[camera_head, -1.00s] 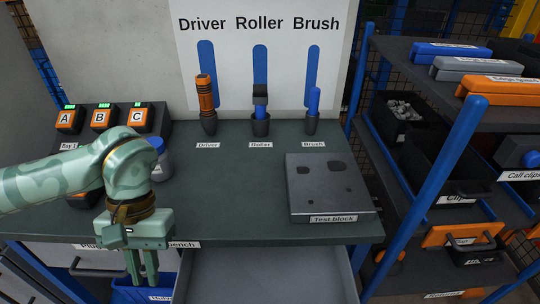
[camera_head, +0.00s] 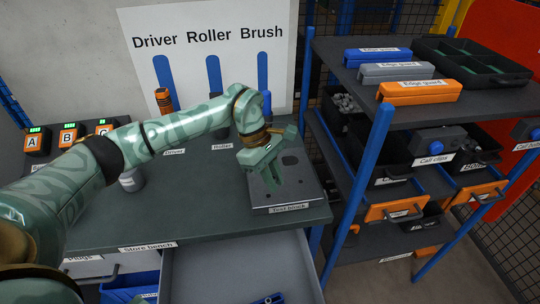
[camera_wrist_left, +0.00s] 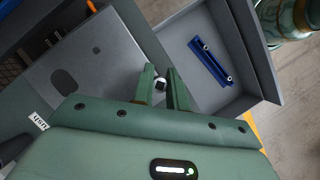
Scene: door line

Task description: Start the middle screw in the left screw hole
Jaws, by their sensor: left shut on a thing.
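The grey test block (camera_head: 305,192) lies on the bench top; it also shows in the wrist view (camera_wrist_left: 88,55). Dark openings show in its top, one of them a large rounded opening (camera_wrist_left: 65,80) in the wrist view. My left gripper (camera_head: 273,187) is over the block, fingers pointing down, and hides part of its top in the head view. In the wrist view its fingers (camera_wrist_left: 161,86) are shut on a small dark and pale thing (camera_wrist_left: 160,84), seemingly a screw. I cannot tell which screw hole it is over, or whether it touches the block. My right gripper is out of view.
An open grey drawer (camera_head: 205,275) sticks out below the bench, with a blue bar (camera_wrist_left: 208,60) in it. A shelf rack with a blue post (camera_head: 365,165) stands close to the right. The orange driver (camera_head: 163,100) stands behind my arm.

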